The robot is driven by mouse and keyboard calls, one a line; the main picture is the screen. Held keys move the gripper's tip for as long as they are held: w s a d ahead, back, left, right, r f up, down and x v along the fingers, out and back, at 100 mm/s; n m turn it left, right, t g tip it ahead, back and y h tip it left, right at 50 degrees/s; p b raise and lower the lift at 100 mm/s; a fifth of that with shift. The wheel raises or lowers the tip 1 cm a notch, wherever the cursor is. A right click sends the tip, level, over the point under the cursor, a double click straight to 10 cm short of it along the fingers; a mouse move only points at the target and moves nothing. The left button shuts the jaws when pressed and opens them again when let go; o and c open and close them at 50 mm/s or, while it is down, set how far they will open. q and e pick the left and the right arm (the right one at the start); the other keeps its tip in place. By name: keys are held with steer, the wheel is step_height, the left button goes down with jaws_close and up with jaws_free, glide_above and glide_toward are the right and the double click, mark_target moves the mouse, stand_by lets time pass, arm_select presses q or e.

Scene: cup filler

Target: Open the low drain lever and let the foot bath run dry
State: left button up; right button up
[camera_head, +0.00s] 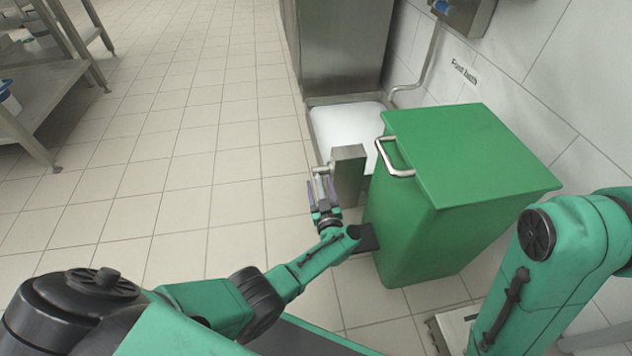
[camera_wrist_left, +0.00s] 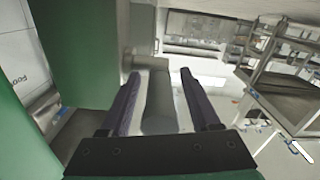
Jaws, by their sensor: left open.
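The foot bath (camera_head: 340,125) is a shallow basin with a white surface on the floor by the wall, partly hidden behind the green bin. A grey metal post (camera_head: 350,172) stands at its near end, with the short drain lever (camera_head: 320,178) on its left side. My left gripper (camera_head: 323,194) is open at the lever, its purple fingers on either side of it. In the left wrist view, the grey lever (camera_wrist_left: 158,100) shows between the open fingers of the left gripper (camera_wrist_left: 162,103). I cannot tell whether they touch it. My right gripper is not in view.
A green bin (camera_head: 470,155) with a metal handle stands close to the right of my left gripper. A steel cabinet (camera_head: 340,50) is behind the bath. Steel shelving (camera_head: 45,95) stands at the far left. The tiled floor between is clear.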

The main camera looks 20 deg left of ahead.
arm_select(q)
jaws_close()
steer(key=shift+s, duration=0.1)
stand_by(1.2)
